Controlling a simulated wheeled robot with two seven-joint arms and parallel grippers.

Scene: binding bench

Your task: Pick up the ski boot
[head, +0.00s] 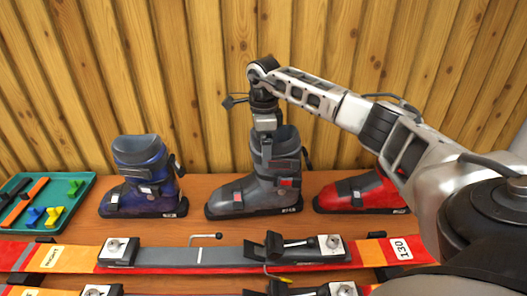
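Three ski boots stand upright in a row at the back of the bench: a blue one (143,178), a grey one (246,194) and a red one (352,194). My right arm reaches in from the right, across the red boot, and hides its upper part. My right gripper (266,142) points down at the top of the grey boot's shaft and overlaps its cuff. Its fingertips cannot be made out against the dark boot, so I cannot tell whether it grips the cuff. My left gripper is not in view.
Red and orange skis with bindings (200,254) lie across the bench in front of the boots. A hex key (204,238) lies by the rear ski. A green tray (70,187) with yellow and blue pieces is at left. A wooden plank wall (210,60) stands behind.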

